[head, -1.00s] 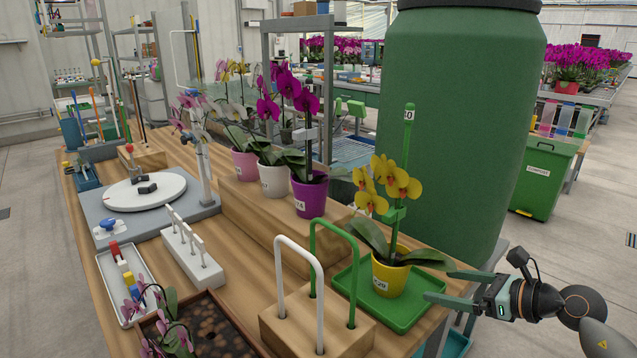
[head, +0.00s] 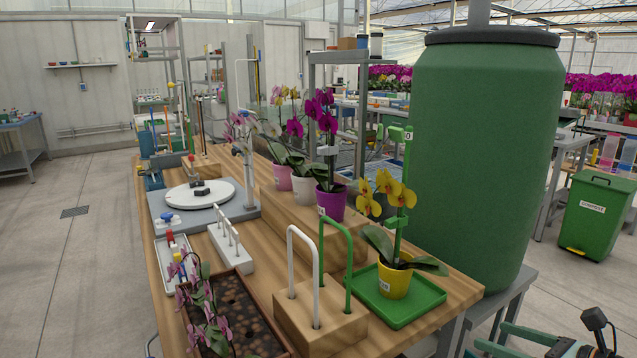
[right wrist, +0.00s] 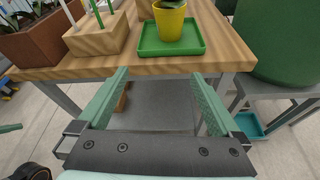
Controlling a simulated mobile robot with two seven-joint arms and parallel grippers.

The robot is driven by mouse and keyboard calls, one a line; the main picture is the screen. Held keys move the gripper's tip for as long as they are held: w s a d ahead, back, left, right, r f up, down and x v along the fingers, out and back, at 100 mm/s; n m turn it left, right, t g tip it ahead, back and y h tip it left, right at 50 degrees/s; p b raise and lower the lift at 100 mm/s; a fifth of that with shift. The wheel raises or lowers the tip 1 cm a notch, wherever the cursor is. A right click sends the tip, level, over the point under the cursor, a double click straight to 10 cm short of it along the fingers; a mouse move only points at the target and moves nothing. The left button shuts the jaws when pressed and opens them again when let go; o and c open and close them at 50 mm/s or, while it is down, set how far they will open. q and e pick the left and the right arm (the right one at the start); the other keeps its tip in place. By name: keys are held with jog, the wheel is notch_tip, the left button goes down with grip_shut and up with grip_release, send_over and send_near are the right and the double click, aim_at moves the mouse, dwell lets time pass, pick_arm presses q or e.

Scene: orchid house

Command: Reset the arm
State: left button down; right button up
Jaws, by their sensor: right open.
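My right gripper (head: 492,336) is at the bottom right of the head view, below and right of the table edge. It is open with nothing between its fingers. In the right wrist view the two green fingers (right wrist: 160,73) are spread apart, pointing toward the table's front edge. A yellow orchid in a yellow pot (head: 395,282) stands upright on a green tray (head: 432,297), apart from the gripper. The pot also shows in the right wrist view (right wrist: 171,22).
A wooden block with white and green hoops (head: 322,322) stands left of the tray. A brown planter (head: 277,343) is further left. A large green barrel (head: 485,150) stands behind the tray.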

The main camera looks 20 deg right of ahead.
pick_arm(q)
jog(key=a+r+y+p, duration=0.1)
jog(key=a+r+p, duration=0.2)
jog(key=r+p, duration=0.5)
jog(key=shift+a+r+n+p, duration=0.3)
jog(key=shift+a+p, duration=0.1)
jog(key=shift+p, duration=0.6)
pick_arm(e)
jog(key=s+a+f+m+g+h, duration=0.1)
jog(key=s+a+f+m, duration=0.2)
jog(key=a+f+m, duration=0.3)
jog(key=s+a+f+m+g, duration=0.1)
jog(key=s+a+f+m, duration=0.3)
jog(key=a+m, duration=0.7)
jog(key=s+a+f+m+g+h, duration=0.1)
jog(key=a+f+m, duration=0.7)
jog(key=m, duration=1)
jog(key=shift+s+a+g+h, duration=0.3)
jog(key=shift+s+a+g, duration=0.35)
jog(key=shift+s, duration=0.55)
pick_arm(q)
jog(key=shift+s, duration=0.1)
pick_arm(e)
jog(key=shift+a, duration=0.1)
